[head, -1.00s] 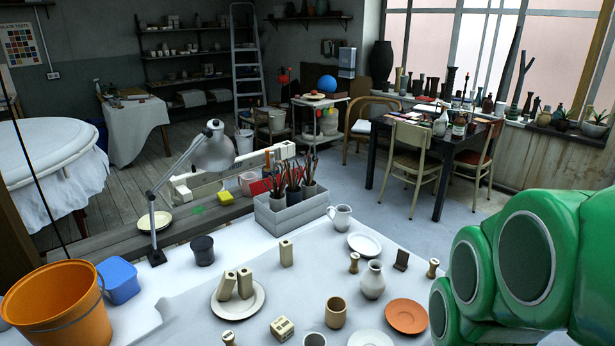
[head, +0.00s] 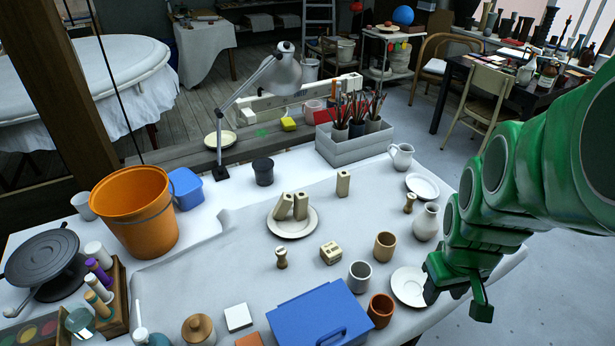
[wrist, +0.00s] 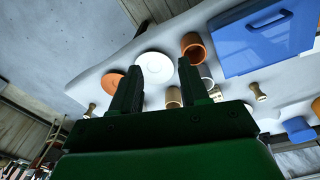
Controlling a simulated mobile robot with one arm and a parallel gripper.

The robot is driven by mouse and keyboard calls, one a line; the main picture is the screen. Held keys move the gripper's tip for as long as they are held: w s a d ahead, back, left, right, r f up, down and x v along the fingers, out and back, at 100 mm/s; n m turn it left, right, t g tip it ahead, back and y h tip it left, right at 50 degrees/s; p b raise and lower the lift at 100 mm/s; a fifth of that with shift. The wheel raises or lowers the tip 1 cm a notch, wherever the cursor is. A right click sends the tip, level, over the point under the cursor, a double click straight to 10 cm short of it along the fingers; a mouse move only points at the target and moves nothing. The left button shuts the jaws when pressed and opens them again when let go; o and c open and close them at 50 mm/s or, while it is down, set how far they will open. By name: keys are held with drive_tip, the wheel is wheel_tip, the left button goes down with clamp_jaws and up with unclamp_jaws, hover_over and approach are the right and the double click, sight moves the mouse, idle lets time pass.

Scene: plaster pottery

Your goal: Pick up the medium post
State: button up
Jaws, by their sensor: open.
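Several beige posts with holes show in the head view. One post (head: 343,183) stands upright behind the plate. Two posts, a left one (head: 284,206) and a right one (head: 301,206), are on a pale round plate (head: 292,232), with the left one tilted. A short, blocky beige piece (head: 331,252) sits in front of the plate. I cannot tell for certain which is the medium post. My gripper (head: 457,294) is open and empty at the table's right side, near a white saucer and well away from the posts. Its open fingers (wrist: 160,64) also show in the wrist view, with no post between them.
The table's left middle is clear.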

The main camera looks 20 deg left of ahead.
sight(284, 208)
drive_tip(key=w+a+f+n+t, duration=0.45)
drive_tip(key=w+a+n, duration=0.3)
drive_tip(key=w, duration=0.35)
drive_tip(key=w+a+f+n+t, duration=0.3)
drive_tip(key=w+a+f+n, duration=0.4)
drive_tip(key=w, duration=0.5)
drive_tip(key=a+f+n+t+y, duration=0.15)
drive_tip(key=a+n+y, duration=0.25)
drive_tip(key=a+n, duration=0.65)
drive_tip(key=a+f+n+t+y, duration=0.1)
drive_tip(key=a+f+n+y, duration=0.25)
drive_tip(key=a+n, duration=0.7)
drive_tip(key=shift+w+a+f+m+y, duration=0.1)
drive_tip(key=shift+w+a+f+m, duration=0.4)
drive_tip(key=shift+w+a, duration=0.5)
drive_tip(key=shift+w+a+f+m+y, duration=0.1)
drive_tip(key=shift+w+a+f+m, duration=0.35)
drive_tip(key=shift+w+a, duration=0.5)
drive_tip(key=shift+w+a+f+m+y, duration=0.1)
drive_tip(key=shift+w+a+f+m, duration=0.45)
drive_tip(key=shift+a, duration=0.75)
drive_tip(key=shift+w+r, duration=0.1)
drive_tip(key=shift+r, duration=0.05)
clamp_jaws()
